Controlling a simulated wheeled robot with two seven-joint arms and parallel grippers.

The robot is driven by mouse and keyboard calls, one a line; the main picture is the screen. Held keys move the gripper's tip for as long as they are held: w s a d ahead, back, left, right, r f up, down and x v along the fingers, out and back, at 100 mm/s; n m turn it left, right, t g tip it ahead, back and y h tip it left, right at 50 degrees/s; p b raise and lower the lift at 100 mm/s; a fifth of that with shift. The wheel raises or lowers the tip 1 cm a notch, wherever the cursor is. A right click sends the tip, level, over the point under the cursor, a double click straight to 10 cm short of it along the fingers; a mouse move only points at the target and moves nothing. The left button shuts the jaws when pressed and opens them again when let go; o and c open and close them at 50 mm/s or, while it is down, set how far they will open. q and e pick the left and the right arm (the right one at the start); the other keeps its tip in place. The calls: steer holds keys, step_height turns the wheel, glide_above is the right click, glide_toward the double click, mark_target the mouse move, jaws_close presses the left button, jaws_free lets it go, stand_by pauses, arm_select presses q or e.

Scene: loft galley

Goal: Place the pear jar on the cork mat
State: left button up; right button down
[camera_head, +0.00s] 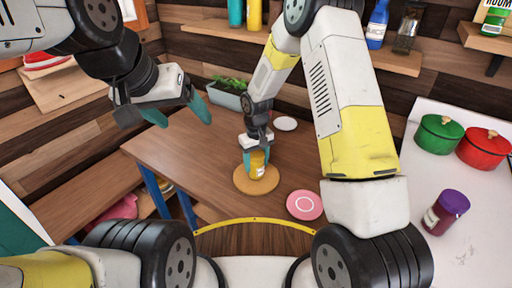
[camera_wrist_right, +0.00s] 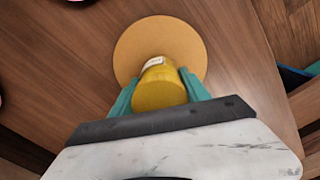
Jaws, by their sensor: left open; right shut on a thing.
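The pear jar (camera_head: 257,164) is yellow with a pale label and stands upright over the round cork mat (camera_head: 243,184) on the wooden table. In the right wrist view the yellow jar (camera_wrist_right: 160,88) appears against the tan mat (camera_wrist_right: 132,42). My right gripper (camera_head: 256,158) is shut on the jar, with a teal finger on each side (camera_wrist_right: 158,92). I cannot tell whether the jar's base touches the mat. My left gripper (camera_head: 181,113) is open and empty, in the air left of the table's plant.
A pink coaster (camera_head: 304,205) lies right of the mat and a white plate (camera_head: 285,123) behind it. A plant box (camera_head: 228,95) stands at the back. A purple-lidded jar (camera_head: 445,212), green pot (camera_head: 438,135) and red pot (camera_head: 483,149) are on the white counter.

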steer(key=c, duration=0.5)
jaws_free()
